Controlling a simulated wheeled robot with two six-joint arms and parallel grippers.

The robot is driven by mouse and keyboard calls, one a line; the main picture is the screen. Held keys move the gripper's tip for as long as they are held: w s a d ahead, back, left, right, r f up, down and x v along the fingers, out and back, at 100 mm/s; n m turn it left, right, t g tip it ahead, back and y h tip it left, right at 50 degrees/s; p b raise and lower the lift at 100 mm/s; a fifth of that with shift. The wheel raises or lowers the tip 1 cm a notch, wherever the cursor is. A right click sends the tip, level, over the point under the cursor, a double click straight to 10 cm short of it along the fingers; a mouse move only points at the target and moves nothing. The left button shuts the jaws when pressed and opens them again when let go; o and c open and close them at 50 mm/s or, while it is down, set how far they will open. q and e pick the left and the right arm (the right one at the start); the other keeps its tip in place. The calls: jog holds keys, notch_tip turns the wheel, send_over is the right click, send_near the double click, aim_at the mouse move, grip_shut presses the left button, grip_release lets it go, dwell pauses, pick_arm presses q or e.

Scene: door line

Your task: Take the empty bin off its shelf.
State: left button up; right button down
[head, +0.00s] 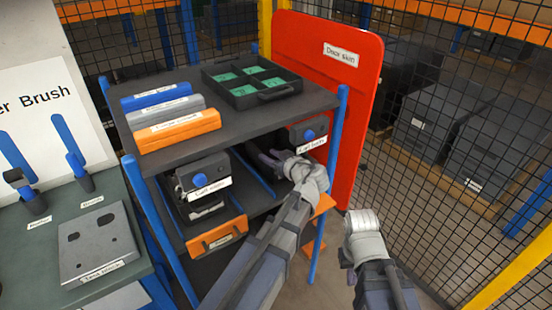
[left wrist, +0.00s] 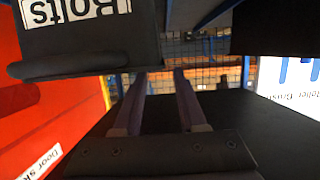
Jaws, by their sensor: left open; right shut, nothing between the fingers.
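A black bin with a blue round mark and a white label (head: 203,176) sits on the middle shelf at left. A second black bin (head: 308,130) with a white label is at the right of that shelf. In the left wrist view its label reads "Bolts" (left wrist: 75,10). An orange-fronted bin (head: 215,237) with a small unreadable label shows lower down. I cannot tell which bin is empty. My left gripper (head: 266,157) reaches into the middle shelf between the black bins, open and empty; its fingers (left wrist: 160,76) are apart. My right gripper (head: 349,276) is shut and empty, outside the rack.
Blue, grey and orange boxes (head: 178,132) and a black tray (head: 222,76) with green pieces stand on the rack top (head: 230,120). A red door skin (head: 345,90) stands at the rack's right. A wire fence (head: 420,150) is further right. A bench (head: 110,190) is at left.

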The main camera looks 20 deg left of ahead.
pick_arm(q)
jog(key=shift+w+a+f, duration=0.2)
jog(key=shift+w+a, duration=0.15)
jog(key=shift+a, duration=0.15)
jog(key=b+x, duration=0.1)
jog(key=x, duration=0.1)
jog(key=b+x, duration=0.1)
jog(key=x, duration=0.1)
jog(key=shift+f, duration=0.4)
jog(key=shift+w+a, duration=0.3)
jog(key=shift+a, duration=0.05)
jog(key=shift+c, duration=0.2)
grip_shut()
